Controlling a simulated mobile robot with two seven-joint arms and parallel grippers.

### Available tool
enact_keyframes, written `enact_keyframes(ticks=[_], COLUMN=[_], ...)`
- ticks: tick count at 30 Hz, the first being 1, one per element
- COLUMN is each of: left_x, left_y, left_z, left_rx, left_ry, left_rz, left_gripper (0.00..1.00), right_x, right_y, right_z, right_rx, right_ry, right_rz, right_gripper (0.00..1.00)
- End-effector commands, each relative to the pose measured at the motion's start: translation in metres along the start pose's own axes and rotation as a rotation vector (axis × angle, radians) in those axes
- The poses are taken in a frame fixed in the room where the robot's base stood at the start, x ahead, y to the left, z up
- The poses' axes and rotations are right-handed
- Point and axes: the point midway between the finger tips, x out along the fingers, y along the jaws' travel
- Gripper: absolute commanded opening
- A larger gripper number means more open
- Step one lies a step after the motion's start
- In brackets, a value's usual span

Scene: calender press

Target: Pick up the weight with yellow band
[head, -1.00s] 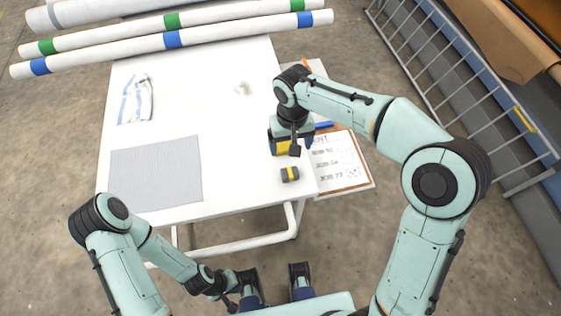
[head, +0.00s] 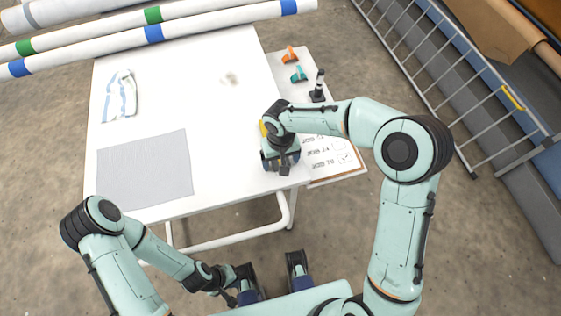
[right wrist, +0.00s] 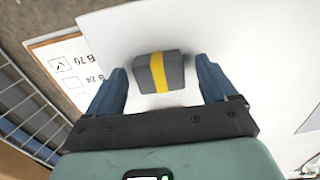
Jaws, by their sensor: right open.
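The weight with the yellow band (right wrist: 153,72) is a small dark grey block with a yellow stripe across its middle. In the right wrist view it lies on the white table between the two blue fingers of my right gripper (right wrist: 161,76). The fingers are apart, with a visible gap on each side of the weight. In the head view my right gripper (head: 281,160) is over the table's near right corner and hides the weight. My left gripper (head: 271,280) is in front of the table, its fingers wide apart and empty.
A grey mat (head: 145,168) and a striped cloth (head: 120,96) lie on the white table (head: 185,95). White rolls (head: 150,33) span the back. A clipboard (head: 345,160) sits right of the table. A yellow object (head: 263,128) shows partly behind my right gripper.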

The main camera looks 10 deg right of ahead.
Motion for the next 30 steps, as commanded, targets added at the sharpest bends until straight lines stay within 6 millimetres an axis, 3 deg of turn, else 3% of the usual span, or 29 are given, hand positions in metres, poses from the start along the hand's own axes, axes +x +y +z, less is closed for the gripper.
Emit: enact_keyframes(ticks=[7,8,12,15,25,30], left_x=[0.000,0.000,0.000,0.000,0.000,-0.002], left_y=[0.000,0.000,0.000,0.000,0.000,0.000], left_z=[0.000,0.000,0.000,0.000,0.000,0.001], left_rx=[0.000,0.000,0.000,0.000,0.000,0.000], left_ry=[0.001,0.001,0.001,0.001,0.001,-0.001], left_rz=[0.000,0.000,0.000,0.000,0.000,0.000], left_gripper=[0.00,0.00,0.00,0.00,0.00,0.00], right_x=[0.002,0.002,0.002,0.002,-0.001,-0.016], right_y=[0.000,0.000,0.000,0.000,0.000,0.000], right_z=[0.000,0.000,0.000,0.000,-0.001,-0.002], right_rx=[0.000,0.000,0.000,0.000,0.000,0.001], right_ry=[0.001,0.001,0.001,0.001,0.002,0.006], right_rz=[0.000,0.000,0.000,0.000,0.000,0.000], right_gripper=[0.85,0.79,0.33,0.05,0.05,0.05])
